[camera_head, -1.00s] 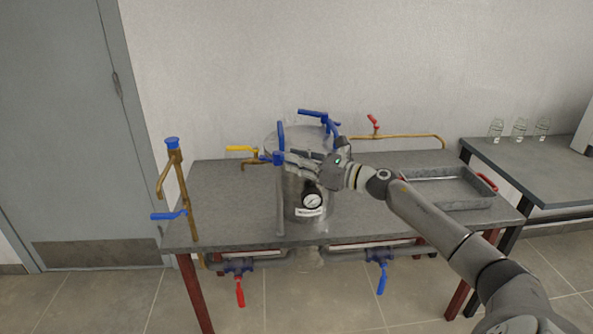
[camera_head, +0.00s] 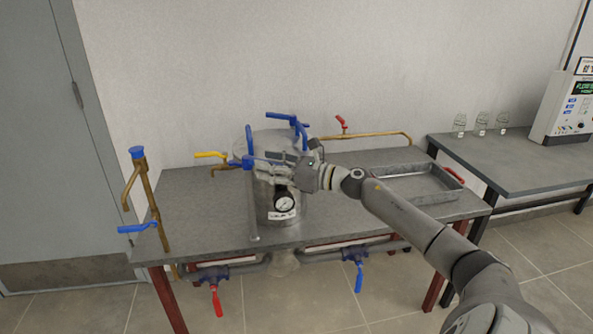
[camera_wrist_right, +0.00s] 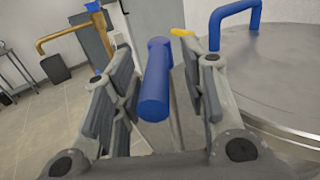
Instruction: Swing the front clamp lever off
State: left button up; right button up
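The steel vessel (camera_head: 262,200) with a round lid stands on the bench, a pressure gauge (camera_head: 284,203) on its front. The blue front clamp lever (camera_head: 243,162) shows at the vessel's left front in the head view. In the right wrist view the blue lever (camera_wrist_right: 156,85) points toward the camera, between my right gripper's two fingers. My right gripper (camera_head: 268,163) is open around the lever, with a visible gap to each finger. The gripper hides part of the vessel's front. My left gripper is not in view.
A blue handle (camera_head: 297,120) stands at the lid's back. A brass pipe with a blue lever (camera_head: 138,228) rises at the bench's left end. A yellow-handled valve (camera_head: 211,155) is behind the vessel.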

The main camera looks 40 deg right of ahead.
jog(key=v, duration=1.1)
dwell(0.6)
jog(key=s+d+f+m+h+p, duration=0.1)
jog(key=d+f+m+h, duration=0.25)
jog(key=f+m, duration=0.55)
jog(key=s+d+f+m+h, duration=0.2)
jog(key=d+f+m+h, duration=0.3)
jog(key=f, duration=0.7)
jog(key=s+a+f+m+g+h, duration=0.1)
jog(key=s+a+f+m+g, duration=0.2)
jog(key=f, duration=0.5)
jog(key=s+f+m, duration=0.3)
jog(key=f+m, duration=0.2)
jog(key=f, duration=0.2)
jog(key=s+a+f+m+g+h, duration=0.15)
jog(key=s+f+m, duration=0.25)
jog(key=f, duration=0.4)
jog(key=s+a+f+m+g+y+p, duration=0.1)
jog(key=s+a+f+m+g, duration=0.25)
jog(key=s+a+f, duration=0.45)
jog(key=s+a+f+m+g+y, duration=0.1)
jog(key=s+a+f+m+g, duration=0.2)
jog(key=s+a+f, duration=0.5)
jog(key=s+a+f+m+g+y+p, duration=0.1)
jog(key=s+a+f+m+g, duration=0.3)
jog(key=s+a, duration=1)
notch_tip(320, 180, down, 4)
jog(key=shift+s+a+f+m+y, duration=0.1)
jog(key=shift+s+a+m+y, duration=0.25)
jog(key=shift+s+m, duration=0.65)
